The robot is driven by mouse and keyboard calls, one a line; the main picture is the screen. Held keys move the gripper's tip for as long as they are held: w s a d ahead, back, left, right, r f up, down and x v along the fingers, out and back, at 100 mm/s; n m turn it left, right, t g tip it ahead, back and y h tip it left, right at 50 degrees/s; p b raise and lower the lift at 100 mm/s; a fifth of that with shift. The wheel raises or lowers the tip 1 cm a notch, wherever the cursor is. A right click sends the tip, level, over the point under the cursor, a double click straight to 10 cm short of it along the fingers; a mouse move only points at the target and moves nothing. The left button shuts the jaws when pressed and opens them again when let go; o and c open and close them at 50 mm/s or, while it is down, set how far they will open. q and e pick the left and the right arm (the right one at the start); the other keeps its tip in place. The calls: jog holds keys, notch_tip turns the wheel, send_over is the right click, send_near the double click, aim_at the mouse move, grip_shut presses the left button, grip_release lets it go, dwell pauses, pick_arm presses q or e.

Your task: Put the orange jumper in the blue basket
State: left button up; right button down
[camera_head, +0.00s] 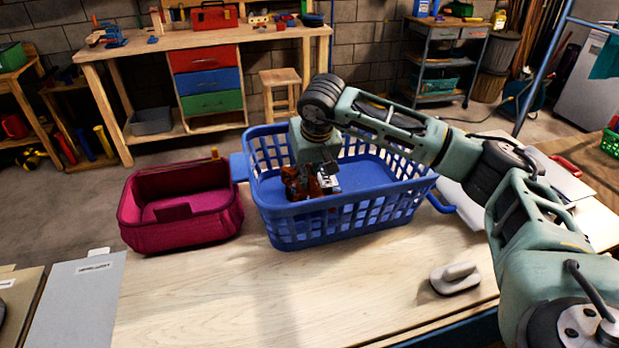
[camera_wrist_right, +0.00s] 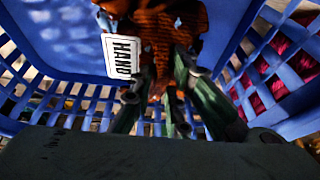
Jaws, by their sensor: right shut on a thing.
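The blue basket (camera_head: 330,222) stands on the wooden table, open at the top. I cannot tell whether the jumper touches the basket floor. My left gripper is not in view.
A magenta fabric basket (camera_head: 180,235) stands just left of the blue one. A grey-white handled object (camera_head: 455,278) lies at the right on the table. A grey board with a label (camera_head: 75,290) lies at the front left. The table (camera_head: 250,310) in front is clear.

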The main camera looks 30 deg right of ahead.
notch_tip(320, 180, down, 2)
jog(key=shift+f, duration=0.45)
jog(key=c, duration=1.7)
grip_release()
jog(key=shift+r, duration=0.25)
jog(key=b+v, duration=0.1)
jog(key=v, duration=1.1)
jog(key=shift+f+b, duration=0.1)
jog(key=shift+b, duration=0.25)
